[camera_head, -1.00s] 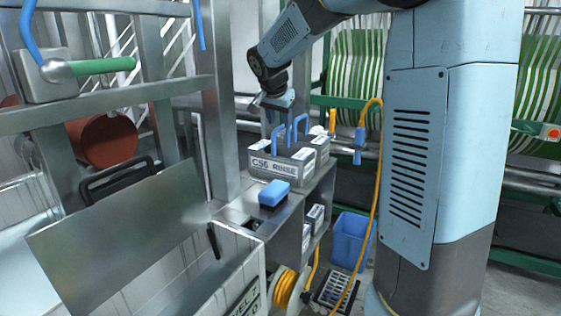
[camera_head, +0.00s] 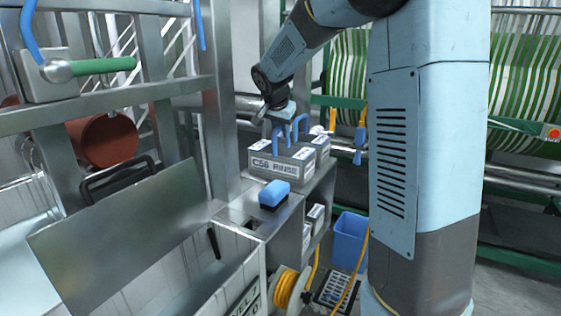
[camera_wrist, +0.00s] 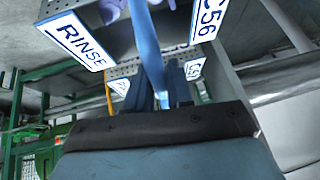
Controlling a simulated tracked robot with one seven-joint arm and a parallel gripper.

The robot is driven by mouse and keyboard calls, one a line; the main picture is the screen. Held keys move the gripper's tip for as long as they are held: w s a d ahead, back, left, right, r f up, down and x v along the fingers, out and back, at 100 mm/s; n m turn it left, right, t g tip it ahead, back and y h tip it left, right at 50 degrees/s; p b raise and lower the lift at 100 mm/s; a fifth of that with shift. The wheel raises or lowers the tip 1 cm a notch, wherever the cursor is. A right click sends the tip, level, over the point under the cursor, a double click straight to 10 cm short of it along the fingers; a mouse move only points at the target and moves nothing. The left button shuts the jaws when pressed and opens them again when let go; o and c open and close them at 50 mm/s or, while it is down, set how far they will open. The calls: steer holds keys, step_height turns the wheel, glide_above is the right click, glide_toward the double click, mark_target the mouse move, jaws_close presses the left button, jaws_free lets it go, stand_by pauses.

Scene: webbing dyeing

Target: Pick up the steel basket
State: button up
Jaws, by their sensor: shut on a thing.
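The steel basket (camera_head: 262,151) is a grey box with a white "C56 RINSE" label and a blue loop handle (camera_head: 276,139). It is at the metal bench; whether its base touches the top is unclear. My gripper (camera_head: 280,122) is above it, shut on the blue handle. In the wrist view, the blue handle (camera_wrist: 149,50) runs up from the dark edge of my gripper towards the basket, with "RINSE" and "C56" labels at the top.
A similar grey basket with a blue handle (camera_head: 301,125) stands close behind. A blue brush (camera_head: 273,194) lies on the bench (camera_head: 240,208) in front. A blue bin (camera_head: 350,240) and a yellow hose reel (camera_head: 288,289) are below. A steel frame post (camera_head: 221,120) rises at left.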

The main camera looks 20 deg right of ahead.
jaws_close()
stand_by(0.8)
steer(key=shift+r, duration=0.5)
step_height(320, 180, up, 2)
steer(key=shift+s+r, duration=0.1)
steer(key=shift+r, duration=0.15)
steer(key=s+a+r, duration=0.2)
steer(key=s+r, duration=0.7)
steer(key=s, duration=0.4)
steer(key=shift+s+a+r, duration=0.3)
